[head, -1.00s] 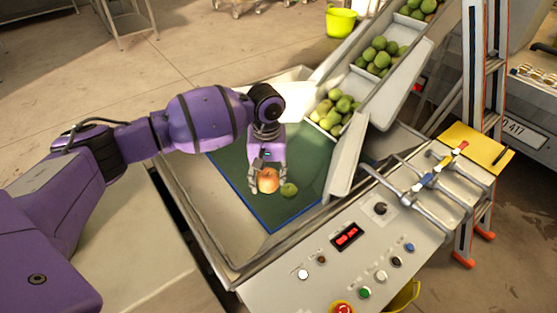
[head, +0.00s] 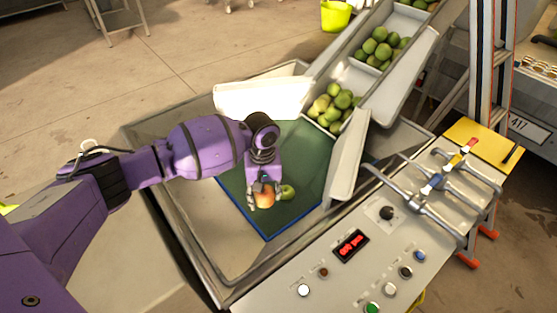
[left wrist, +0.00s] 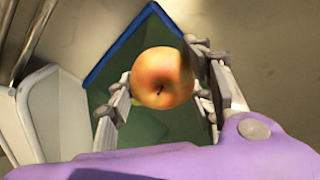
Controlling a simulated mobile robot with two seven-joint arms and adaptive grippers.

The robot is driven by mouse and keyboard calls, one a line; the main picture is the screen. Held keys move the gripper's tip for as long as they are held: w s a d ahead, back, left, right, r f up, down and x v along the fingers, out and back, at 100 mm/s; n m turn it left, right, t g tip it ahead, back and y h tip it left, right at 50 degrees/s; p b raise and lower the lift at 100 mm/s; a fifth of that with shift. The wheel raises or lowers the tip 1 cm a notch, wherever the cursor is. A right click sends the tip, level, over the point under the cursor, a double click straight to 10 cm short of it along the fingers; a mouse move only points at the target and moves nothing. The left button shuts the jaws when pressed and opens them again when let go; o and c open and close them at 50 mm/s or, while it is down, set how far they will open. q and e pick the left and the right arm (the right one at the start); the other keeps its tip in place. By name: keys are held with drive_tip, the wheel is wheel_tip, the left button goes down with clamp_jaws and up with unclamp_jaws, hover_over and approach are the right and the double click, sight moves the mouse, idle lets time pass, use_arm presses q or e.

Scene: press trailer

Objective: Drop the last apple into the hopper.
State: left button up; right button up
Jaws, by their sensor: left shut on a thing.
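A red-and-yellow apple (head: 265,198) is between the fingers of my left gripper (head: 263,193), which is shut on it over the green mat. In the left wrist view the apple (left wrist: 163,78) sits between the two fingertips (left wrist: 160,82). A smaller green apple (head: 288,192) shows on the mat just right of the held one. I cannot tell whether the held apple touches the mat. The green, blue-edged mat (head: 300,160) lies in a wide metal basin (head: 213,238) at the foot of a conveyor; which part is the hopper is not marked. My right gripper is out of view.
The sloping conveyor (head: 348,76) carries several green apples (head: 335,103) behind the mat. A white panel (head: 262,97) stands at the basin's far side. A control panel (head: 330,275) with buttons and metal levers (head: 425,200) borders the near right.

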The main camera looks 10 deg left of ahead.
sight(265, 190)
use_arm(q)
drive_tip(key=shift+w, duration=0.1)
drive_tip(key=o, duration=1.3)
drive_tip(key=shift+d, duration=0.1)
drive_tip(key=shift+o, duration=0.2)
wheel_tip(265, 190, up, 12)
